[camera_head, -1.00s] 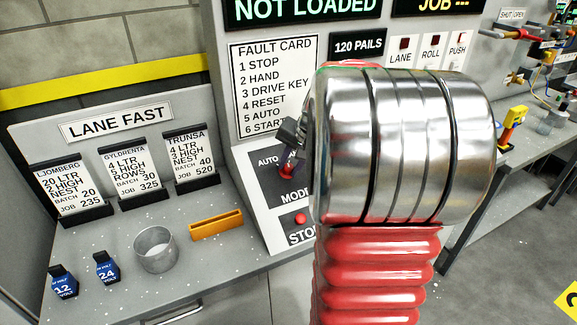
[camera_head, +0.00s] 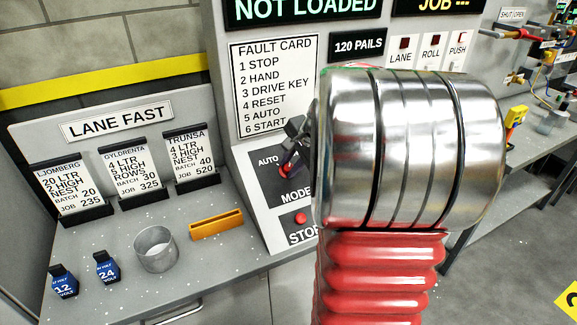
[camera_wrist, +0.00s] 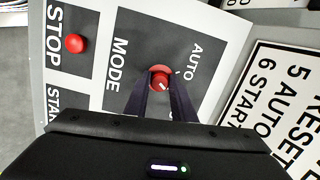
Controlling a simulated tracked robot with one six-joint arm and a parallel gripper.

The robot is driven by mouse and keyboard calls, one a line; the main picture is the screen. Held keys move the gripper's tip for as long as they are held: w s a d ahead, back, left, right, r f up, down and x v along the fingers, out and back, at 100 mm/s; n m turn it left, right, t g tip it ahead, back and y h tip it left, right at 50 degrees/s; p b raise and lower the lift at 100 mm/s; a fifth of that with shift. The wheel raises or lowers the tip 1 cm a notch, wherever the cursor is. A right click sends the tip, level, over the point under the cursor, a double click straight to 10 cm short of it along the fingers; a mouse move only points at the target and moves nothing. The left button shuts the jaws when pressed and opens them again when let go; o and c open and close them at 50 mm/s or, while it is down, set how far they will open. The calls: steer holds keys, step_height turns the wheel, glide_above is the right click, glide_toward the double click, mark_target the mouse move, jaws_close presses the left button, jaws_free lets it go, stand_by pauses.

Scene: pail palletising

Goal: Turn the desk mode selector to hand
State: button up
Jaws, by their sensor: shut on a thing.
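The mode selector (camera_wrist: 161,78) is a red round knob with a white mark, on a dark plate lettered MODE and AUTO. In the wrist view my gripper (camera_wrist: 160,88) has its two dark fingers shut on the knob, one on each side. The white mark points down and right in that view, away from the AUTO lettering. In the head view the selector (camera_head: 284,171) shows small and red beside my fingertips (camera_head: 290,165). My arm hides the right part of the panel, and my gripper body hides the other position's label.
A red STOP button (camera_head: 300,218) sits below the selector, also in the wrist view (camera_wrist: 76,43). A fault card (camera_head: 274,88) is above.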

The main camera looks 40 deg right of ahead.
steer(key=shift+w+a+r, duration=0.1)
steer(key=shift+w, duration=0.05)
steer(key=o, duration=1.1)
steer(key=shift+c, duration=0.2)
steer(key=v, duration=1.3)
steer(key=shift+s+r, duration=0.2)
steer(key=shift+r, duration=0.05)
